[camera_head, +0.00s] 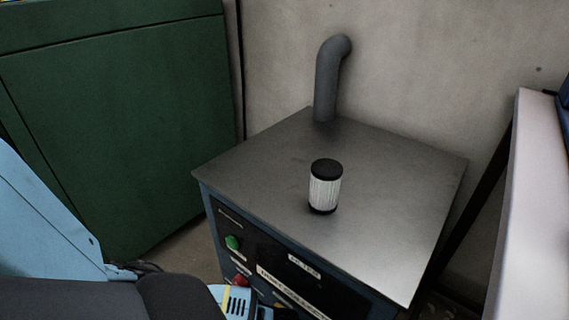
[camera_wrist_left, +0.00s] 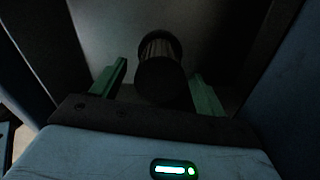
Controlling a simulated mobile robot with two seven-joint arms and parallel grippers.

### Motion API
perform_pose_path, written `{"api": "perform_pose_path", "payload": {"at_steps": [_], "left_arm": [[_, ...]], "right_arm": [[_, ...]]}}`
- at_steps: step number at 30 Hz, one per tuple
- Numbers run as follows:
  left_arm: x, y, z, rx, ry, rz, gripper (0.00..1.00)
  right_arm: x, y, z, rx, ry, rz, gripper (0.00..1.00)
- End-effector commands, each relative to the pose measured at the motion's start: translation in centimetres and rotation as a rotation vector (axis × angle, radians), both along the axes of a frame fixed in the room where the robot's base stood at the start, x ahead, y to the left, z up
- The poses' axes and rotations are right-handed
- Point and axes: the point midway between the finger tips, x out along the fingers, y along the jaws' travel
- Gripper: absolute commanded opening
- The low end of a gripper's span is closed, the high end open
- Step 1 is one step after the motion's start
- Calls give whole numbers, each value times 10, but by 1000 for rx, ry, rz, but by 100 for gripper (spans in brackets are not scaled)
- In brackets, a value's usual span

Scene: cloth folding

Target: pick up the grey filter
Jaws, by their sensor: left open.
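A filter (camera_wrist_left: 160,47) with a pleated body and a dark round end cap shows in the left wrist view, in a dim space. Its end cap faces the camera, and its colour is hard to judge in the shadow. My left gripper (camera_wrist_left: 160,70) is open, with one green finger on each side of this filter. I cannot tell whether the fingers touch it. In the head view, part of my left arm's end shows low at the machine's front, its fingertips hidden. Another filter (camera_head: 325,190), white and pleated with black caps, stands upright on the machine top. My right gripper is not in view.
The machine's grey metal top (camera_head: 400,220) is mostly clear, with a bent grey pipe (camera_head: 327,85) at the back. Its front panel has a green button (camera_head: 232,242) and a red one. A green cabinet (camera_head: 120,110) stands left; a pale surface (camera_head: 525,210) is at right.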

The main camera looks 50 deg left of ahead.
Motion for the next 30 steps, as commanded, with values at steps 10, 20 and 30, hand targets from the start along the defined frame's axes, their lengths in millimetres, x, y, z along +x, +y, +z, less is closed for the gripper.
{"api": "perform_pose_path", "payload": {"at_steps": [10, 20, 30], "left_arm": [[0, 0, -28, 0, 0, 0, 74], [0, 0, -27, 0, 0, 0, 45], [0, 0, -27, 0, 0, 0, 26]], "right_arm": [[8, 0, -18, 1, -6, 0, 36], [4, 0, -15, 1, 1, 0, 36], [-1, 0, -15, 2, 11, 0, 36]]}}
